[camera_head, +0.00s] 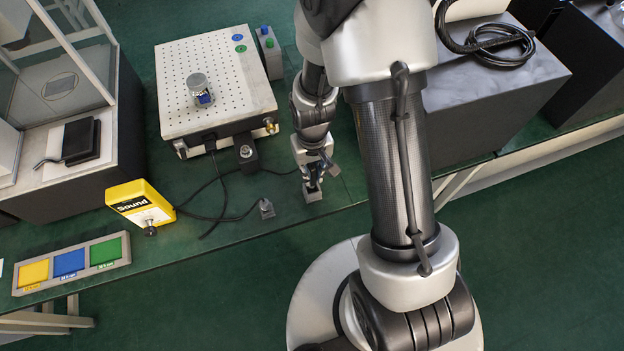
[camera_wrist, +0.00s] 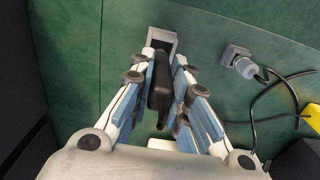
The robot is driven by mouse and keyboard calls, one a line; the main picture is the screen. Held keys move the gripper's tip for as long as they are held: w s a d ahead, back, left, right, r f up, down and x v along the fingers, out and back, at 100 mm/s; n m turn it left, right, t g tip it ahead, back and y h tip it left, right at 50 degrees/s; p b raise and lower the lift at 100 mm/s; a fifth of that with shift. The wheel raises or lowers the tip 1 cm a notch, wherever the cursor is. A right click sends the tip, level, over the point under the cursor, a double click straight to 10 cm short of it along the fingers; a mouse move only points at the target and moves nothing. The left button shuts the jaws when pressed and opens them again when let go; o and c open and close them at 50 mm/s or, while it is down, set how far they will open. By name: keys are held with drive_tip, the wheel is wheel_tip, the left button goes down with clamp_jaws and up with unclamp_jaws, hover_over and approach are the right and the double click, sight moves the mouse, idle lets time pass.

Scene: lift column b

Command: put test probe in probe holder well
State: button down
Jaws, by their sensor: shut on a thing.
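The black test probe (camera_wrist: 159,88) is between the fingers of my gripper (camera_wrist: 167,62), which is shut on it. A grey block with a dark opening, seemingly the probe holder well (camera_wrist: 163,33), lies just beyond the fingertips in the wrist view. The probe's far end is close to this opening; I cannot tell whether it is inside. In the head view my gripper (camera_head: 312,183) points down at the holder (camera_head: 313,196) near the bench's front edge. The probe itself is mostly hidden there by the fingers.
A small grey block (camera_head: 266,208) with a cable stands left of the holder; it also shows in the wrist view (camera_wrist: 238,58). A yellow sound meter (camera_head: 139,201) and a perforated plate unit (camera_head: 215,80) stand farther left. A black cable (camera_head: 222,190) crosses the green bench.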

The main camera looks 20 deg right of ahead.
sight(312, 179)
drive_tip(key=shift+f+b, duration=0.6)
drive_tip(key=shift+f, duration=1.45)
drive_tip(key=shift+f, duration=0.2)
drive_tip(key=c, duration=1.5)
unclamp_jaws()
drive_tip(key=shift+c, duration=0.2)
drive_tip(key=shift+r, duration=0.15)
